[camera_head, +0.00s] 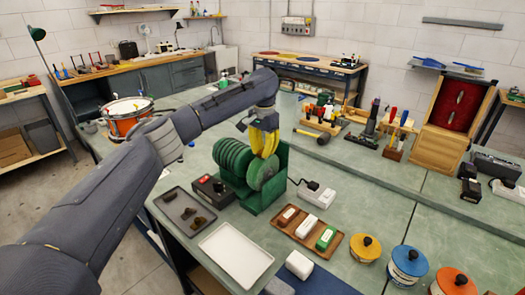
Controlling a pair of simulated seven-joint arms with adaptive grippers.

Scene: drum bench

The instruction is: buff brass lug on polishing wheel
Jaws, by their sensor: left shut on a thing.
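My left gripper (265,143), with yellow fingers, comes in from the left and points down over the green polishing machine (263,201). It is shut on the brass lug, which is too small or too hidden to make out. The fingertips are in front of or against the top of the machine's round green wheels (235,158); I cannot tell whether they touch. Several dark brownish lugs lie in a grey tray (172,197) left of the machine. My right gripper is not in view.
A black control box (213,189) stands beside the machine. In front are an empty white tray (237,254) and a wooden tray (309,243) with blocks. A hammer (313,134) and tool stands are behind.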

